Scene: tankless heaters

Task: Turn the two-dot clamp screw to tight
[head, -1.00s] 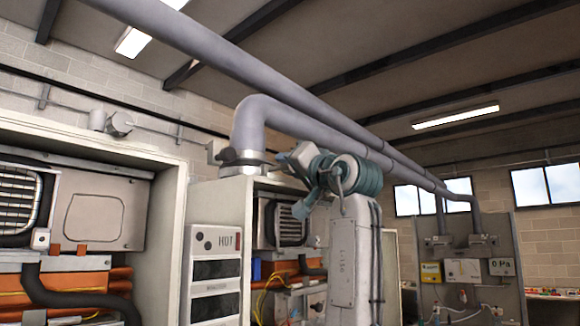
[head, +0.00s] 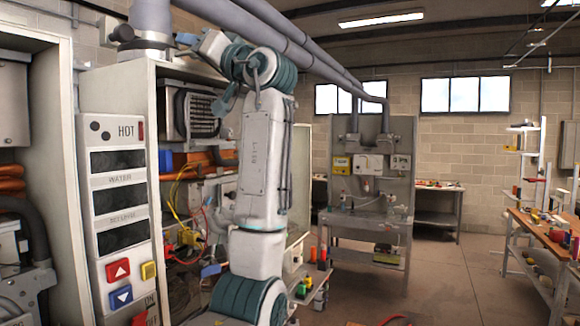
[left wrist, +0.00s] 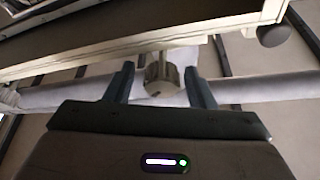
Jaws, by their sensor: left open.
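A pipe clamp (head: 145,44) rings the grey pipe on top of the cabinet that has two dark dots on its HOT panel (head: 118,190). My left gripper (head: 190,41) is raised close to the right of this clamp. In the left wrist view, my left gripper (left wrist: 159,72) is open, with its two dark fingers apart. A short grey metal cylinder (left wrist: 161,79), which looks like the clamp screw, shows between the fingers. I cannot tell whether they touch it. The screw itself is not clear in the head view. My right gripper is not in view.
Grey pipes (head: 275,32) run overhead close to the arm. Open cabinets with orange ducts (head: 200,160) and wires stand at the left. A grey test stand (head: 370,205) is behind, and a workbench (head: 545,235) is at the right.

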